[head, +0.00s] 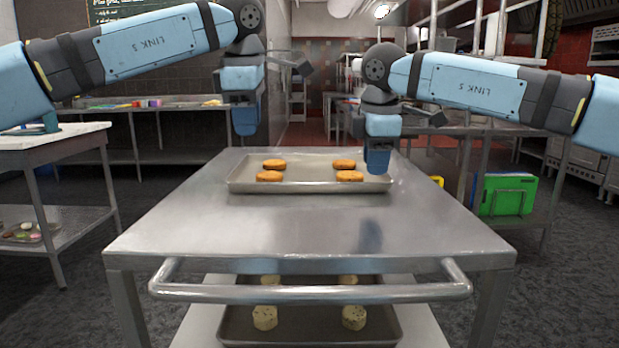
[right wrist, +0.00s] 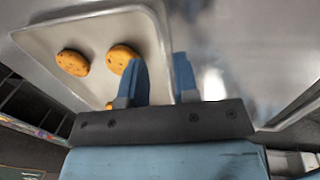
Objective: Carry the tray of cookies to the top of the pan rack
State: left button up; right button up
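A shallow metal tray (head: 310,187) lies flat on the steel table and holds several orange-brown cookies (head: 273,164). My right gripper (head: 378,168) is at the tray's right rim. In the right wrist view, its two blue fingers (right wrist: 160,70) are apart, one on the tray's inner side and one outside, with the rim (right wrist: 162,40) between them; contact is not clear. My left gripper (head: 244,122) is above the tray's left side, clear of it. Its fingers overlap in the head view, so their gap is hidden. I cannot identify the pan rack for certain.
The steel table (head: 300,232) has bare space around the tray and a handle bar (head: 310,293) in front. A second tray (head: 310,330) with pale cookies is on its lower shelf. A side table (head: 55,138) stands left; a shelf with green boards (head: 505,190) stands right.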

notch_tip(320, 180, up, 7)
jog(key=s, duration=0.1)
jog(key=shift+s+r, duration=0.15)
jog(key=shift+s, duration=0.15)
